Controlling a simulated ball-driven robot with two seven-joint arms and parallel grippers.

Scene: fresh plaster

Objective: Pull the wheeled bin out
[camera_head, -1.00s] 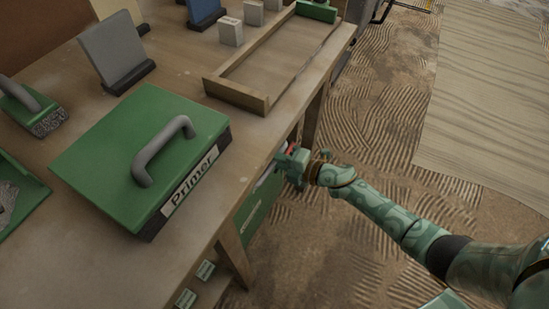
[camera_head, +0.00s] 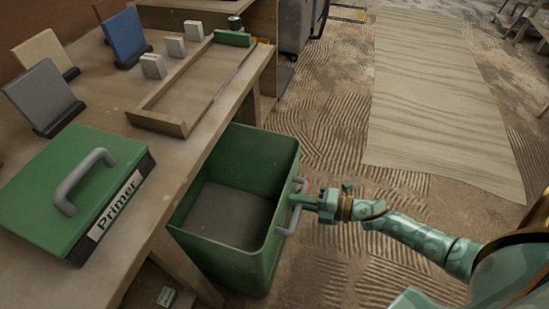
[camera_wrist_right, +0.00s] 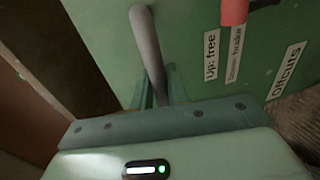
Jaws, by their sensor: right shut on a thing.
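The wheeled bin (camera_head: 272,250) is an open green box, seen from above in the head view. Its inside is grey at the bottom and looks empty. Most of it stands out from under the bench, and its near left part is beside a bench leg. My right gripper (camera_head: 298,200) is shut on the bin's grey handle (camera_head: 285,231) on its front. In the right wrist view the handle (camera_wrist_right: 147,45) runs up between the fingers. A red lever (camera_wrist_right: 234,11) is above labels reading "Up: free", "Down: brake" and "Offcuts". The wheels are hidden. My left gripper is not in view.
The wooden bench (camera_head: 150,165) carries a green Primer case (camera_head: 45,190), a wooden tray (camera_head: 165,123), sample boards and small blocks. A grey wheeled container (camera_head: 297,25) stands farther back. The combed floor right of the bin is open, with a pale wood-grained sheet (camera_head: 440,100) beyond.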

